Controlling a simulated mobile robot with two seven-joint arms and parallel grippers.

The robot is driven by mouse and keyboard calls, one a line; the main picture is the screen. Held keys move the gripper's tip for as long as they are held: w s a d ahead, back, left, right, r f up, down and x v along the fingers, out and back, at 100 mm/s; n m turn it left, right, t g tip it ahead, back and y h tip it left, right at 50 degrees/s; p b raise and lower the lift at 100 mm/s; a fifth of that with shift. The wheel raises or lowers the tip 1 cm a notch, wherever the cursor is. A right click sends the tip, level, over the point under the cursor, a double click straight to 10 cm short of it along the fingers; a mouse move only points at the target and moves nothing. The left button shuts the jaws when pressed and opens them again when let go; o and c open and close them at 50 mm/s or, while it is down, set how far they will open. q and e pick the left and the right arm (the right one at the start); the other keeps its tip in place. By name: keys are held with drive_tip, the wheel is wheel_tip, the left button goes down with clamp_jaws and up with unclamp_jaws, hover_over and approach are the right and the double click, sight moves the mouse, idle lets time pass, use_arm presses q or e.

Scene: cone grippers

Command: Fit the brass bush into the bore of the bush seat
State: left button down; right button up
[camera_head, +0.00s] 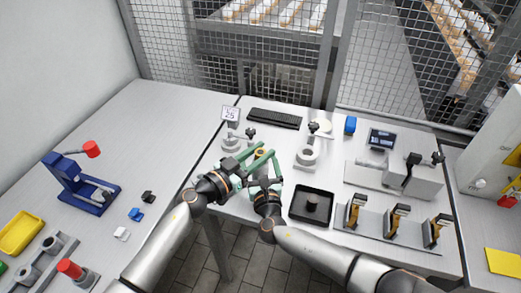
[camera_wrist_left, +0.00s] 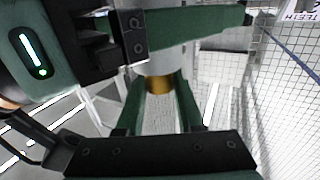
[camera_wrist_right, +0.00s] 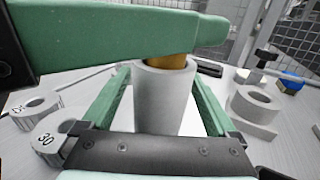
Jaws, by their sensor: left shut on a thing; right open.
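The brass bush (camera_wrist_left: 158,86) is between my left gripper's (camera_wrist_left: 160,95) closed green fingers. In the right wrist view the bush (camera_wrist_right: 168,62) shows at the top mouth of a pale grey upright cylinder, the bush seat (camera_wrist_right: 165,98). Its lower end sits behind the seat's front rim; how deep it goes is hidden. My right gripper (camera_wrist_right: 160,100) is open, with its fingers on either side of the seat; I cannot tell whether they touch it. The seat's foot is hidden. In the head view my left gripper (camera_head: 258,156) and right gripper (camera_head: 265,180) are close together.
A black tray (camera_head: 294,212) with a dark cylinder lies to the right. A rack with several upright tools (camera_head: 388,228) is at the right. The left table holds a blue press (camera_head: 85,190).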

use_arm(q)
drive_tip(key=shift+f, duration=0.1)
drive_tip(key=shift+f, duration=0.1)
drive_tip(key=c, duration=0.5)
unclamp_jaws()
drive_tip(key=shift+c, duration=0.2)
use_arm(e)
drive_tip(key=shift+f, duration=0.1)
